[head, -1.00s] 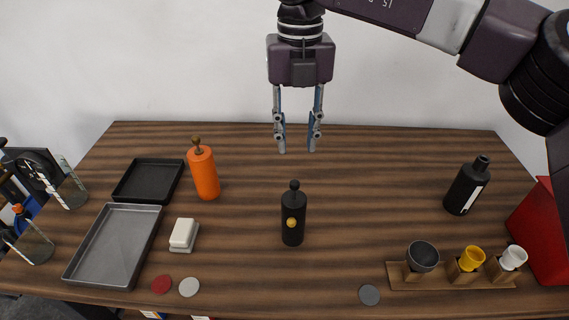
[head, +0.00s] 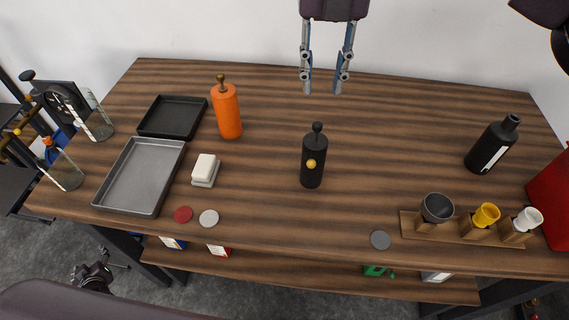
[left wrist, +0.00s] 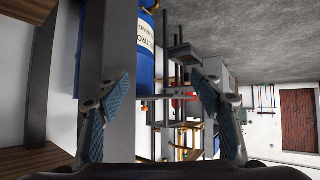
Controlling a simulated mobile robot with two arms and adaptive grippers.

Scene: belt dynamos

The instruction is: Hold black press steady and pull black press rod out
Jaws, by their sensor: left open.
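The black press (head: 314,163) stands upright near the middle of the wooden table in the head view. It is a dark cylinder with a small yellow ball on its front. The black press rod (head: 317,127) shows only as a round knob on a short neck at its top. My right gripper (head: 323,90) hangs beyond the press at the top of the head view, fingers apart and pointing down, empty and not touching it. My left gripper (left wrist: 164,76) is open and empty in the left wrist view, turned away from the table top and facing the room.
A black bottle (head: 491,146) and a wooden rack (head: 412,233) with cups stand right. The table around the black press is clear.

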